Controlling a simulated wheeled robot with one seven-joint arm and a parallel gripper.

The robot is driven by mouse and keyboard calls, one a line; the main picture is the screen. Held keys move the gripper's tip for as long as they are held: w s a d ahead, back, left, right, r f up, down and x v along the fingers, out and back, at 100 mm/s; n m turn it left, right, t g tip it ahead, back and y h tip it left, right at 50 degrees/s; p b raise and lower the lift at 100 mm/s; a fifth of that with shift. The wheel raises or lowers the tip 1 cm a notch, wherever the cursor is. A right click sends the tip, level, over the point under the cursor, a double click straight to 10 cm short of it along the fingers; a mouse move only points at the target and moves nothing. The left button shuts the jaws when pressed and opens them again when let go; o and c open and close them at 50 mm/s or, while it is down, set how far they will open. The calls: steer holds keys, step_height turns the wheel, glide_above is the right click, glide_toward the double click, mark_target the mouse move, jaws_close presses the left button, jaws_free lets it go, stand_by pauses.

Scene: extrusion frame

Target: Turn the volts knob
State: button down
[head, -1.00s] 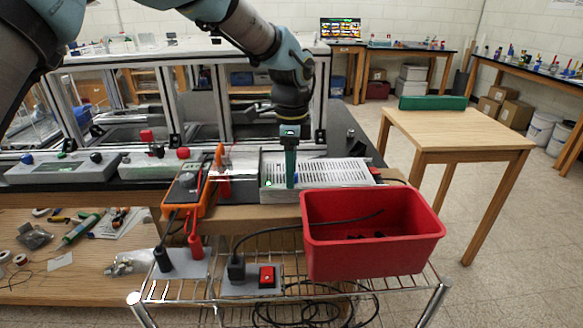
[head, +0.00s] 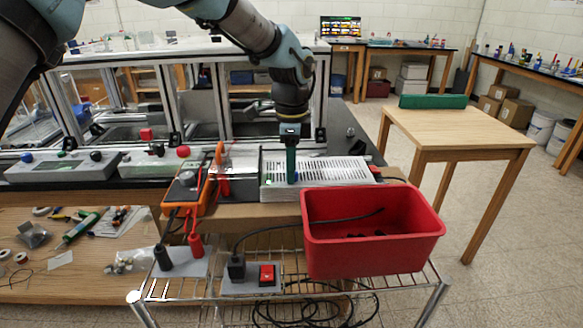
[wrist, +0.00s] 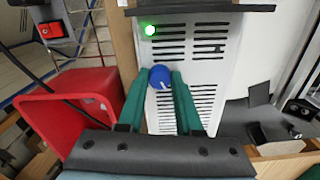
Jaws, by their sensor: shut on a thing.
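The blue volts knob (wrist: 160,78) sits on the slotted face of a pale power supply (wrist: 208,68), below a lit green lamp (wrist: 149,30) in the wrist view. My gripper (wrist: 160,82) has its two green fingers on either side of the knob, shut on it. A white mark shows on the knob. In the head view, my gripper (head: 291,178) points down at the power supply (head: 330,170), and the fingers hide most of the knob.
A red bin (head: 372,235) stands just in front of the power supply on a wire cart. An orange multimeter (head: 188,190) stands to its left, with leads hanging down.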

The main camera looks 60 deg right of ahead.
steer(key=shift+n, duration=0.3)
steer(key=n, duration=0.4)
steer(key=shift+n+b, duration=0.4)
steer(key=n, duration=0.4)
steer(key=shift+s, duration=0.1)
steer(key=n, duration=0.5)
steer(key=shift+b, duration=0.35)
steer(key=n, duration=0.5)
steer(key=shift+n, duration=0.3)
steer(key=c, duration=0.6)
jaws_free()
